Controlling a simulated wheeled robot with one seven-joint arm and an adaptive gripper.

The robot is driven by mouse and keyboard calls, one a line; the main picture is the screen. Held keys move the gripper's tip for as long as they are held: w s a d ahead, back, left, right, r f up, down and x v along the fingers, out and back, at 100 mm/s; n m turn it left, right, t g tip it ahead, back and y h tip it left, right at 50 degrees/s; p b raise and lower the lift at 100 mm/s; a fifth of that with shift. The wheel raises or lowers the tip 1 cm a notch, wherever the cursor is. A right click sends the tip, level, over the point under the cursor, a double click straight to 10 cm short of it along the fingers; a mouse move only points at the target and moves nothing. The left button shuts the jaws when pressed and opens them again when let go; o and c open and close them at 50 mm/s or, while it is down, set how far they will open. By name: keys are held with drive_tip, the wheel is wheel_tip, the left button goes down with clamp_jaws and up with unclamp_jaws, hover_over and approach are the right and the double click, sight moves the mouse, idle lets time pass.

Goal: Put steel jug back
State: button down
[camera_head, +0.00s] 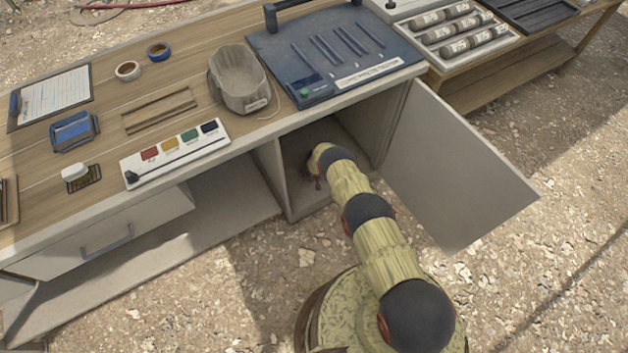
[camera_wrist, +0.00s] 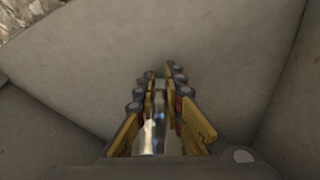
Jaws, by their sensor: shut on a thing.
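The steel jug (camera_wrist: 154,128) shows in the wrist view as a shiny, reflective metal body between the fingers of my gripper (camera_wrist: 160,88). The fingers are shut on it from both sides. Only a narrow strip of the jug shows; the rest is hidden by the fingers. In the head view my arm reaches into an open cupboard (camera_head: 293,188) under the bench, and its end is inside. The jug cannot be made out in that view. Plain grey panels surround the gripper in the wrist view. I cannot tell whether the jug touches the cupboard floor.
The cupboard door (camera_head: 455,170) stands wide open to the right of my arm. The bench top (camera_head: 105,125) above holds a blue case (camera_head: 400,66), a cloth bag (camera_head: 238,78) and a colour-button strip (camera_head: 175,152). A closed drawer (camera_head: 105,235) is at left. Open gravel lies in front.

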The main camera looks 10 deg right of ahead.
wheel_tip(320, 180, down, 2)
drive_tip(key=shift+f+b, duration=0.1)
drive_tip(key=shift+b, duration=0.45)
drive_tip(key=c, duration=2.3)
unclamp_jaws()
drive_tip(key=shift+f, duration=0.1)
drive_tip(key=shift+c, duration=0.2)
drive_tip(key=o, duration=0.5)
drive_tip(key=shift+c, duration=0.2)
drive_tip(key=shift+p+v, duration=0.75)
drive_tip(key=shift+p, duration=0.05)
drive_tip(key=p+v, duration=1.1)
drive_tip(key=p, duration=0.1)
